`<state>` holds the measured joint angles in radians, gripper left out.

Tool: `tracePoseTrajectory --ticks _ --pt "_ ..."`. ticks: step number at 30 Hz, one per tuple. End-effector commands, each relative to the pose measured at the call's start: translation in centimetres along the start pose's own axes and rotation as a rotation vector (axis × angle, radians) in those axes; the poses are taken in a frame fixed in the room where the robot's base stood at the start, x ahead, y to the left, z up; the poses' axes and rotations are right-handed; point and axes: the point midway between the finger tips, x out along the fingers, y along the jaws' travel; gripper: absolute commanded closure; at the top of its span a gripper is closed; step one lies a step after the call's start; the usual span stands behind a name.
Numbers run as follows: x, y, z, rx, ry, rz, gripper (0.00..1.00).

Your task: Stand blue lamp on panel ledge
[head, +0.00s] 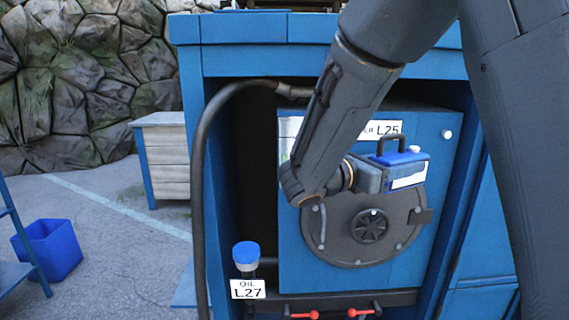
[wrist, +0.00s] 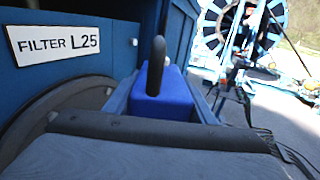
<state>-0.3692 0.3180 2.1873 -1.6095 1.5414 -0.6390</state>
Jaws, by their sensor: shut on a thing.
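The blue lamp (head: 410,158) is a small box with a blue top, a pale front and a black handle. My gripper (head: 376,177) is shut on it and holds it upright in front of the blue panel (head: 300,240), above the round dark hatch. In the wrist view the lamp (wrist: 162,97) shows its blue top and handle beyond a dark finger of my gripper (wrist: 150,130); its lower part is hidden there. A dark ledge (head: 345,299) runs along the panel's foot, below the lamp.
Red-handled valves (head: 358,312) sit at the dark ledge. A blue-capped oil filler (head: 246,254) and a thick black hose (head: 200,190) stand at the left. A FILTER L25 sign (wrist: 70,42) is close beside the lamp. A blue bin (head: 48,249) stands on the floor far left.

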Motion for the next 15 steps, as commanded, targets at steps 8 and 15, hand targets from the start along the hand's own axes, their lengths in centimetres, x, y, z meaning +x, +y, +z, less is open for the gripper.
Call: tracePoseTrajectory --ticks 8,15 --pt "-1.6 0.9 -10.6 -0.007 -0.001 0.068 0.91" --pt "-2.8 1.7 -18.3 -0.005 -0.002 0.119 0.91"
